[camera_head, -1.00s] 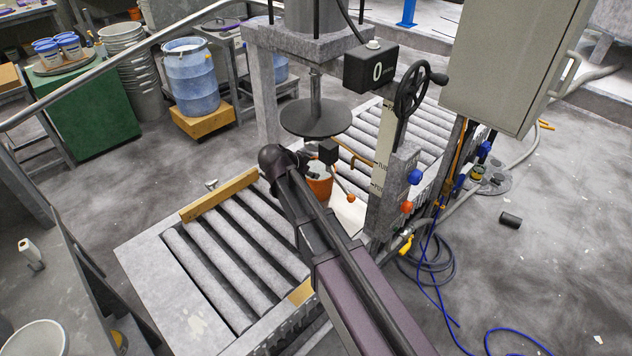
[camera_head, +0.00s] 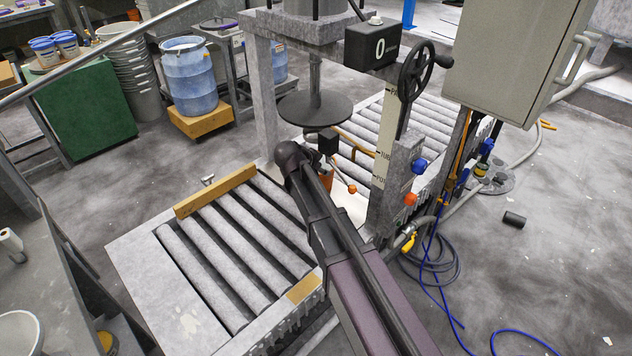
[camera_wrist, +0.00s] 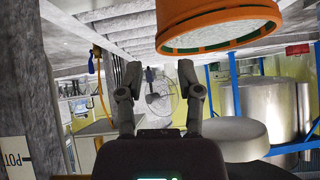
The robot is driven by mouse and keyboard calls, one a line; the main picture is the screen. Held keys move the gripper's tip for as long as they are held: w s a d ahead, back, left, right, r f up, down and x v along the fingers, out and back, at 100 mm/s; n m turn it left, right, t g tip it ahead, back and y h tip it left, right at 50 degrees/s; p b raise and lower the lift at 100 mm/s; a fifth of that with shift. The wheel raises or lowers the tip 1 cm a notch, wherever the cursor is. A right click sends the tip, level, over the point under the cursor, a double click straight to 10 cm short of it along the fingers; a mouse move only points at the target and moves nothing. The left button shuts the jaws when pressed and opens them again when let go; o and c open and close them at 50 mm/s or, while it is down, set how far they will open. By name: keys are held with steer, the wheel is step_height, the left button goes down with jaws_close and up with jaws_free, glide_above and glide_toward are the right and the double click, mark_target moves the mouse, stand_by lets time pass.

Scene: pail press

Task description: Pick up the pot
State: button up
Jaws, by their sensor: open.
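The pot is orange with a pale top. In the head view only a sliver of the pot (camera_head: 327,180) shows beside my arm, under the press's round plate (camera_head: 316,108). In the wrist view, which is upside down, the pot (camera_wrist: 212,18) is at the top, right of centre, its rim facing down the picture. My gripper (camera_wrist: 158,97) is open with nothing between its fingers; the pot lies outside them, apart. In the head view my wrist hides the fingers.
A roller conveyor (camera_head: 215,250) with a wooden rail (camera_head: 215,191) runs to the press. The press post with a handwheel (camera_head: 416,83) stands right of my arm, with a grey cabinet (camera_head: 520,60) beyond. A lever with an orange knob (camera_head: 352,189) is close to my wrist.

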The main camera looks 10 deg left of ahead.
steer(key=shift+w+d+f, duration=0.15)
steer(key=shift+w+f, duration=0.1)
steer(key=shift+f, duration=0.1)
steer(key=shift+b+x, duration=1.9)
steer(key=shift+x, duration=0.65)
jaws_close()
